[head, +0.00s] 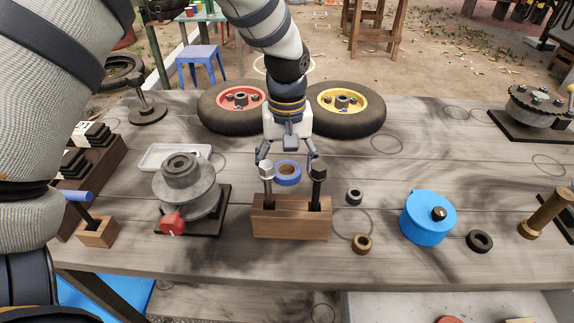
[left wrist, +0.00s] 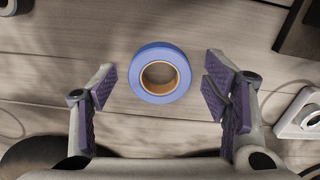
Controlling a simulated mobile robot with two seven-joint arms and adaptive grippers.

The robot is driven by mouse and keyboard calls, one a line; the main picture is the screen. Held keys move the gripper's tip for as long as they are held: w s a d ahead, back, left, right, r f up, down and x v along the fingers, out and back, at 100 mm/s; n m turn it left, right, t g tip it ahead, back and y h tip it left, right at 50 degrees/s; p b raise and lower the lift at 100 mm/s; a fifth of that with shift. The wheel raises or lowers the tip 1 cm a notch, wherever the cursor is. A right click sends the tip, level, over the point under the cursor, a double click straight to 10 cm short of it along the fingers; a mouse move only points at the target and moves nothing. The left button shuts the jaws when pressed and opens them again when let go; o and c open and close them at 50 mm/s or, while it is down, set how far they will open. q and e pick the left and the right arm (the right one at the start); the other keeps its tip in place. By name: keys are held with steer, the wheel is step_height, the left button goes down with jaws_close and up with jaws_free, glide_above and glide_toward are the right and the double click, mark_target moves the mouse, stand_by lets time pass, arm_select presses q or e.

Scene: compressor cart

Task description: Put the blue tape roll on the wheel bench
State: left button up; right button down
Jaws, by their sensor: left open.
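The blue tape roll (head: 287,182), a blue ring with an orange-brown core, lies flat on the grey plank bench (head: 400,268), just behind a wooden block. Two rubber-tyred wheels, one with a red hub (head: 240,99) and one with a yellow hub (head: 340,102), lie on this bench. My left gripper (head: 287,157) points down over the roll, open and empty. In the left wrist view, the roll (left wrist: 160,52) shows between the open fingers of the left gripper (left wrist: 158,90), with a gap on each side. My right gripper is not in view.
The wooden block (head: 290,222) holds two upright dark tools right in front of the roll. A grey cone-shaped part (head: 185,190) and white tray (head: 172,154) stand left. A small dark ring (head: 354,196) and blue pot (head: 425,220) are right.

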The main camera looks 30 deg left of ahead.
mark_target(287, 171)
arm_select(q)
step_height(287, 171, up, 12)
steer(key=p, duration=0.1)
steer(key=shift+f, duration=0.1)
